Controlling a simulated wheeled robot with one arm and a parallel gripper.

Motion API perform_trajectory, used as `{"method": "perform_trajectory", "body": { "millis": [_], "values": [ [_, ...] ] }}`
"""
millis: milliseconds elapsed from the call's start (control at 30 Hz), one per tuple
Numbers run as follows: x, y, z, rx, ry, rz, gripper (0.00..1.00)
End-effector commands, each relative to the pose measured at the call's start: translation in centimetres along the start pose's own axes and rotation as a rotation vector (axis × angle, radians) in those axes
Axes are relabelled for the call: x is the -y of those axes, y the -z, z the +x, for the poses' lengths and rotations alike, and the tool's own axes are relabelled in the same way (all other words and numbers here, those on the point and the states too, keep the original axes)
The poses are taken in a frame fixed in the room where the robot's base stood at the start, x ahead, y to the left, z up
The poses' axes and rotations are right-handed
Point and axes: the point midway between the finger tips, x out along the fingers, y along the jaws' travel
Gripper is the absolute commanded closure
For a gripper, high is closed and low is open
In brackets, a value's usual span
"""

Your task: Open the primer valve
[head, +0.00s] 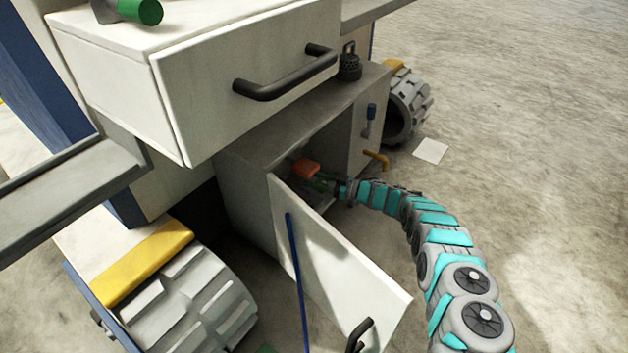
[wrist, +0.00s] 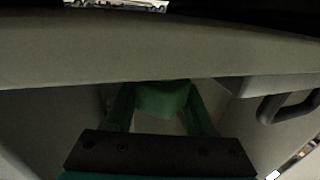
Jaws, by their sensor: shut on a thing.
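My gripper (head: 322,184) reaches into the open lower cabinet (head: 262,150) in the head view, behind its swung-out door. An orange block-like part (head: 306,168) sits at the fingertips. I cannot tell if it is the primer valve's handle. In the wrist view my gripper's two green fingers (wrist: 160,92) stand on either side of a rounded green part (wrist: 164,99) and are shut on it. That part's far end is hidden behind a grey panel edge (wrist: 150,50). The valve's body and its setting cannot be made out in the dark interior.
The open cabinet door (head: 340,265) stands close to my arm on the near side. A drawer (head: 245,85) with a black handle juts out above. Open floor lies to the right.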

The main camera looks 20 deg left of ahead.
Motion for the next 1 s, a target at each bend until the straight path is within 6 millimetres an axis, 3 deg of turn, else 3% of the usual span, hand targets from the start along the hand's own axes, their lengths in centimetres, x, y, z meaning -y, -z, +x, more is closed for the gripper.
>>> {"method": "perform_trajectory", "body": {
  "millis": [33,300,667,1000],
  "values": [
    [0.1,0.1,0.1,-0.001,0.002,-0.001,0.44],
    [0.0,0.0,0.0,-0.001,0.001,-0.001,0.15],
    [0.0,0.0,-0.5,0.000,0.000,0.000,0.15],
    [-0.1,0.2,-5.1,0.000,-0.002,-0.002,0.15]
  ]
}}
